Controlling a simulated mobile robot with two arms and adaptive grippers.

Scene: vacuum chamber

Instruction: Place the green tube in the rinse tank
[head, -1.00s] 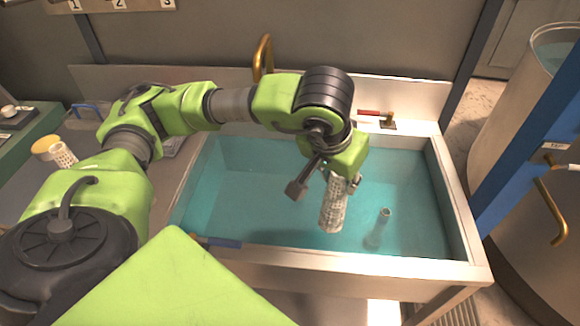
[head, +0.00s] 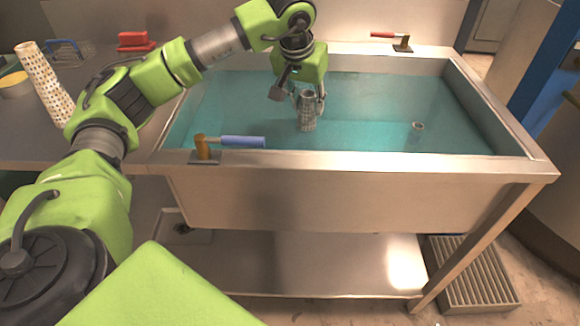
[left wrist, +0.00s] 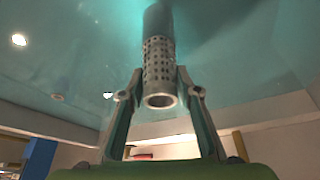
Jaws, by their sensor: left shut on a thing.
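My left gripper (head: 306,98) is shut on a pale, perforated tube (head: 307,115) inside the rinse tank (head: 350,165). The tube looks grey-white with dark holes, not clearly green. It stands about upright, and its lower part appears to be in the teal water. In the left wrist view the tube (left wrist: 159,70) sits between the two fingers (left wrist: 158,97), with its open end towards me and its far part darker. My right gripper is not in view.
A blue-handled valve (head: 240,142) sits on the tank's front rim, and a red-handled valve (head: 388,37) on the back rim. A perforated tube (head: 44,80) stands on the left counter.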

